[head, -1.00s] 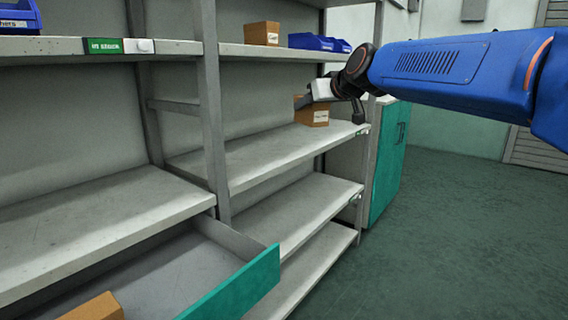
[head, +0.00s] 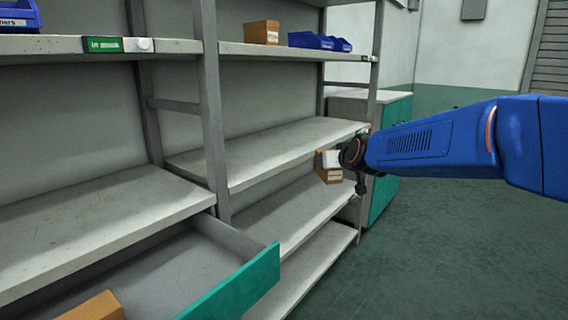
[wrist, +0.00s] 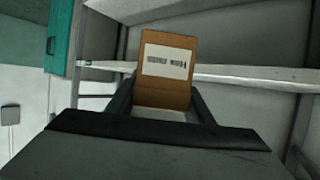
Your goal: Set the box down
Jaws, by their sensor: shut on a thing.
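A small brown cardboard box (head: 329,175) with a white label is held by my gripper (head: 335,163) in the head view. It is in front of the shelf rack's right part, below the level of the middle shelf (head: 270,148) and above the lower shelf (head: 300,212). In the wrist view the box (wrist: 165,87) sits between the two dark fingers, its printed label facing the camera. My gripper is shut on it. I cannot tell whether the box touches a shelf.
Another brown box (head: 262,32) and blue bins (head: 311,41) stand on the top shelf. An open drawer with a teal front (head: 235,288) juts out at lower left, with a brown box (head: 95,307) in it. A teal cabinet (head: 389,170) stands behind my arm. The middle shelf is bare.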

